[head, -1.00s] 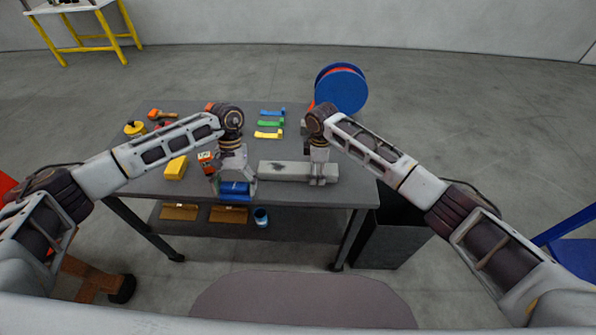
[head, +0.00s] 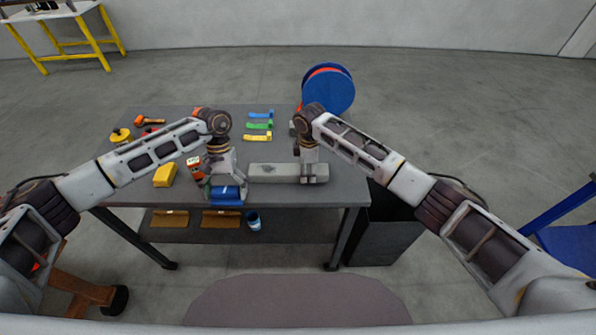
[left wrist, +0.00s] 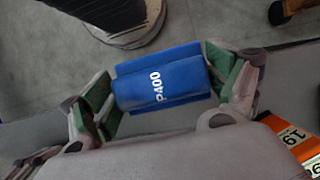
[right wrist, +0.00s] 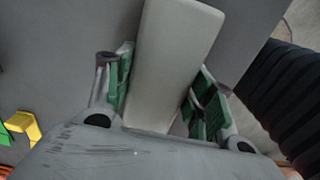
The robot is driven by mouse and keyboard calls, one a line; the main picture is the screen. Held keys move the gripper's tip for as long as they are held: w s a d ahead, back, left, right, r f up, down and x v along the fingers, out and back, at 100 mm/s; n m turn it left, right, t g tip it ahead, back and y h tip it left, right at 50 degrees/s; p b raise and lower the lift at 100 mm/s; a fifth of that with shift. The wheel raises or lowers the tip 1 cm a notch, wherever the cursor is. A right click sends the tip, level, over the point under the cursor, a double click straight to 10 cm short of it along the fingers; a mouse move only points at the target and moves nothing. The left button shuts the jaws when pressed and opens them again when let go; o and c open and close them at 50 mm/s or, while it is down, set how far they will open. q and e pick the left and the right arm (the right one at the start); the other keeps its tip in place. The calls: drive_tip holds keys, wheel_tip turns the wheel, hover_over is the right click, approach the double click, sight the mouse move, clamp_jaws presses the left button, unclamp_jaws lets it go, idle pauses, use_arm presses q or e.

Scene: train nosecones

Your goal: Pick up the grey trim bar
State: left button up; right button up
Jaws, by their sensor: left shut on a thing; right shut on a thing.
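The grey trim bar (head: 272,172) is a long pale block lying left to right near the table's front edge. My right gripper (head: 313,174) is shut on it near its right end. In the right wrist view the bar (right wrist: 178,45) runs between the green-padded fingers (right wrist: 163,97). I cannot tell whether it is clear of the tabletop. My left gripper (head: 226,190) is shut on a blue block (head: 228,196) at the front edge, left of the bar. The left wrist view shows this block (left wrist: 163,85), marked P400, between the fingers (left wrist: 166,90).
The grey table (head: 345,190) also holds a yellow block (head: 165,174), a small labelled bottle (head: 194,165) beside my left gripper, and blue, green and yellow (head: 257,137) pieces behind. A blue reel (head: 328,92) stands at the back right. A dark bin (head: 385,235) is right of the table.

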drive_tip(key=shift+r, duration=0.2)
use_arm(q)
drive_tip(key=shift+f+b, duration=0.6)
drive_tip(key=shift+f, duration=0.05)
use_arm(e)
drive_tip(key=shift+r, duration=4.85)
use_arm(q)
drive_tip(key=shift+r, duration=0.1)
use_arm(e)
drive_tip(key=shift+f, duration=0.15)
